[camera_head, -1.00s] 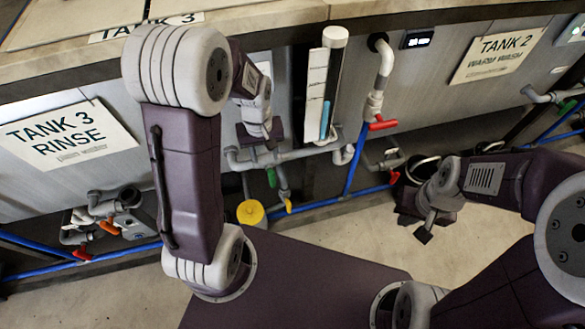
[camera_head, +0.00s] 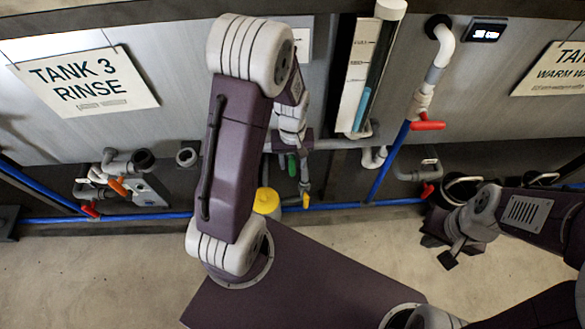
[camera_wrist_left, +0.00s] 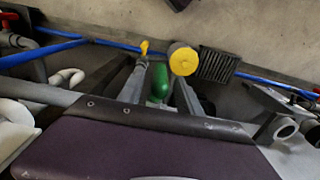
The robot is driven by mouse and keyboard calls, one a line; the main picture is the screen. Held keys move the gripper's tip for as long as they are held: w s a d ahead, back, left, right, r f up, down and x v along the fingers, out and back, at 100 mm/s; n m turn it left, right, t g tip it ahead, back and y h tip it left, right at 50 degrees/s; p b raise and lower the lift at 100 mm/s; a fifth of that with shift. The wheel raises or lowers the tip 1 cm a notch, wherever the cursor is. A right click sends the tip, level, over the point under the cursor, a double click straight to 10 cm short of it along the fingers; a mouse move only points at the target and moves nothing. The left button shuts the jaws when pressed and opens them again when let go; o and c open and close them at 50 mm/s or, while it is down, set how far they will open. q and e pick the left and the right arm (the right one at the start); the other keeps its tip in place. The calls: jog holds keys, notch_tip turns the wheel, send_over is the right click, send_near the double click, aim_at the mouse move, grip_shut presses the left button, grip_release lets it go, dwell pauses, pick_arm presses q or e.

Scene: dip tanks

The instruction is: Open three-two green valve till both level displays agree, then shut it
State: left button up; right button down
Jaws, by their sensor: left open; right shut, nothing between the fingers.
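The green valve handle (camera_head: 291,166) hangs below the grey pipe between the tanks. In the left wrist view the green handle (camera_wrist_left: 160,82) appears between the fingers of my left gripper (camera_wrist_left: 162,92), which is open; contact cannot be told. In the head view my left arm and wrist partly cover the gripper. My right gripper (camera_head: 452,251) is shut and empty, low at the right. A lit level display (camera_head: 483,30) is on the tank wall at upper right; its digits are too small to read. A second display is not visible.
A sight tube (camera_head: 366,75) with blue liquid stands right of the left wrist. A red handle (camera_head: 428,126) and an orange handle (camera_head: 117,187) sit on other pipes. A yellow cap (camera_head: 266,201) and a yellow handle (camera_head: 306,200) are close to the green handle.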

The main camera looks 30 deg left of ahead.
pick_arm(q)
notch_tip(320, 180, down, 2)
jog(key=shift+f, duration=0.1)
grip_shut()
jog(key=shift+b, duration=0.35)
